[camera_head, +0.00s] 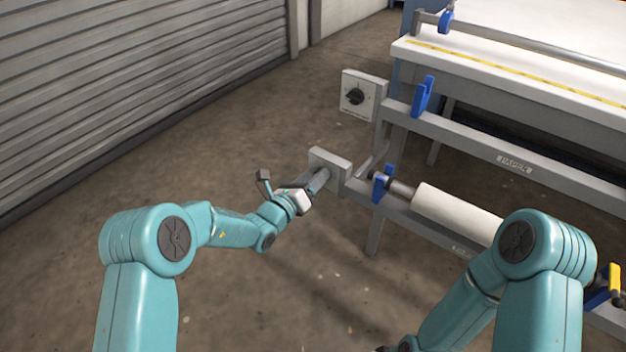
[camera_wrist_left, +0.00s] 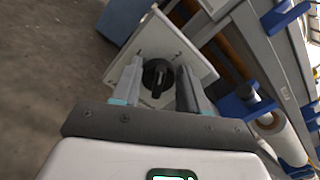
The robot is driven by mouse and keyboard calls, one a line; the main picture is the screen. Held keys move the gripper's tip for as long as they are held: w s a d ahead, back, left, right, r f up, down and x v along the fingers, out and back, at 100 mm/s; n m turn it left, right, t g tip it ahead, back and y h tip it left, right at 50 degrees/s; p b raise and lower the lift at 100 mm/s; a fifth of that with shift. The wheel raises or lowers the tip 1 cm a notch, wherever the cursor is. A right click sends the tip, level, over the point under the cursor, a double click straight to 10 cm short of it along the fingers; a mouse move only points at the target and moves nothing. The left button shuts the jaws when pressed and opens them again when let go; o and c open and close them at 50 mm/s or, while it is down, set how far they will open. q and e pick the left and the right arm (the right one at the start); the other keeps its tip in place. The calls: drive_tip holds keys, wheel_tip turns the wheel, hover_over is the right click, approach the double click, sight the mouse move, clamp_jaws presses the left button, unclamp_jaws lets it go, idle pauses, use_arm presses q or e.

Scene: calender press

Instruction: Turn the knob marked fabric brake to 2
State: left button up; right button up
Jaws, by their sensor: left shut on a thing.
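A pale box (camera_head: 331,160) on the press frame's lower rail faces my left gripper (camera_head: 320,181). In the left wrist view its white plate (camera_wrist_left: 197,64) carries a black knob (camera_wrist_left: 156,76), with small marks around it that I cannot read surely. My left gripper (camera_wrist_left: 160,82) is shut on this knob, one finger on either side. In the head view the gripper hides the knob. A second white plate with a black knob (camera_head: 355,96) sits higher on the frame. I cannot read which one says fabric brake. My right gripper is out of view.
The press frame (camera_head: 480,150) stands at the right, with blue brackets (camera_head: 423,96) and a white roll (camera_head: 455,212) on its lower rail. A white table top (camera_head: 520,60) lies behind. Open floor lies left, up to the grey shutter (camera_head: 130,80).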

use_arm(q)
drive_tip(key=m+b, duration=0.1)
drive_tip(key=m, duration=0.2)
drive_tip(key=m+b, duration=0.1)
drive_tip(key=m, duration=0.2)
drive_tip(key=shift+s+d+r, duration=0.1)
drive_tip(key=shift+d+r, duration=0.05)
drive_tip(key=shift+d, duration=0.05)
idle(0.4)
drive_tip(key=o, duration=1.1)
drive_tip(key=shift+c, duration=0.2)
drive_tip(key=p+v, duration=0.2)
drive_tip(key=v, duration=1.4)
drive_tip(key=shift+s, duration=0.2)
drive_tip(key=shift+a, duration=0.1)
